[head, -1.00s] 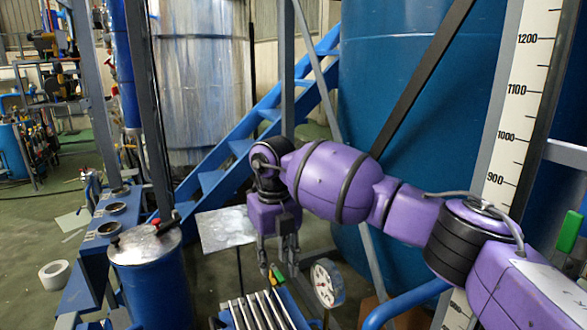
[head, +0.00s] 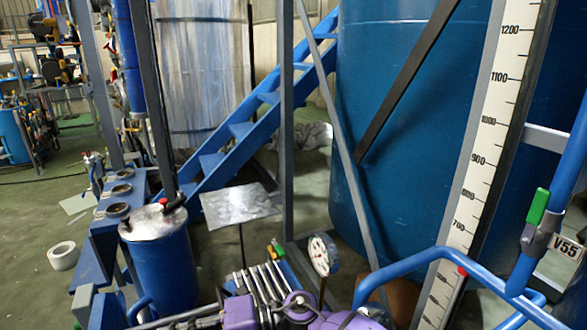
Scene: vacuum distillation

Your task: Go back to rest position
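My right arm (head: 345,319) shows as a low purple strip at the bottom edge of the head view. Its purple wrist part (head: 240,312) points left, in front of the lower end of the rack of metal bars. Grey bars left of the wrist may be its gripper, but they are cut off by the bottom edge. I cannot make out whether the fingers are open or shut, and I see nothing held in them. My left gripper is not in view.
A blue lidded drum (head: 160,262) stands at the lower left. A round white gauge (head: 322,254) and a rack of metal bars (head: 262,282) stand ahead. A blue pipe rail (head: 440,254) and a green-handled valve (head: 538,207) are at right. Open floor (head: 40,215) lies left.

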